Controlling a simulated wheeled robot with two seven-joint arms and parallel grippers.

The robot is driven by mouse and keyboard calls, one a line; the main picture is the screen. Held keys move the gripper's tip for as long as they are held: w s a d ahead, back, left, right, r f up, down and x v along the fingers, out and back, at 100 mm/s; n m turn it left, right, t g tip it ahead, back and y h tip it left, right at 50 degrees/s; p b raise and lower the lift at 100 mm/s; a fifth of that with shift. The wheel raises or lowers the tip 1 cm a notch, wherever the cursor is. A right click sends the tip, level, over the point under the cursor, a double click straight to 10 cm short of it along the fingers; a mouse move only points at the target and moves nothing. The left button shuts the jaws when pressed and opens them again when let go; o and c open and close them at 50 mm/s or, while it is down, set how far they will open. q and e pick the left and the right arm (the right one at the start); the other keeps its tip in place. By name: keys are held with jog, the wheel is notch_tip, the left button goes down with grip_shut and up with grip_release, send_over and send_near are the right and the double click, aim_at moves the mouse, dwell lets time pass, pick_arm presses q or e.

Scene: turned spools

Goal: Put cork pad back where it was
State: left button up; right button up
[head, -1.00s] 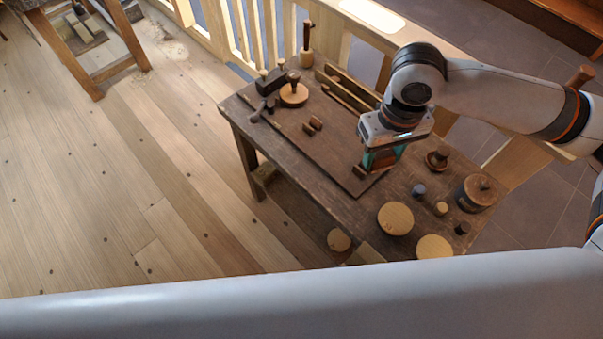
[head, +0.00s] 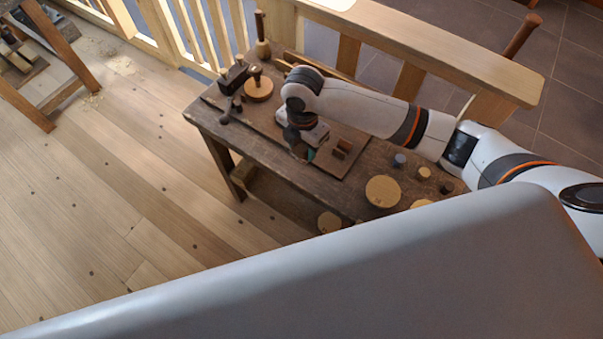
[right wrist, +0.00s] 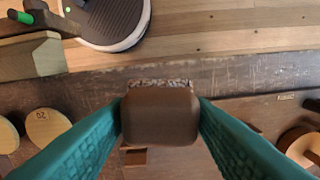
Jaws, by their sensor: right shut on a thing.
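The cork pad (right wrist: 160,115) shows in the right wrist view as a brown block with a speckled cork strip along its far edge. My right gripper (right wrist: 160,120) is shut on it, with a teal finger on each side. In the head view the right gripper (head: 309,154) is low over the dark board (head: 262,122) on the bench, near its front edge. The arm hides most of the pad there. I cannot tell if the pad touches the board. My left gripper is not in view.
Small brown blocks (head: 343,148) lie on the board just right of the gripper. Pale round discs (head: 383,191) and small pegs (head: 399,160) are on the bench's right part. A turned wooden piece (head: 258,88) and dark tools (head: 232,78) stand at the back left.

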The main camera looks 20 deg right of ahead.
jog(key=shift+s+f+n, duration=0.1)
jog(key=shift+f+n, duration=0.4)
jog(key=shift+f, duration=0.2)
jog(key=p, duration=0.1)
send_over(302, 175)
notch_tip(302, 175, down, 8)
jog(key=shift+f, duration=0.8)
jog(key=shift+f, duration=0.2)
jog(key=o, duration=0.9)
jog(key=shift+r, duration=0.1)
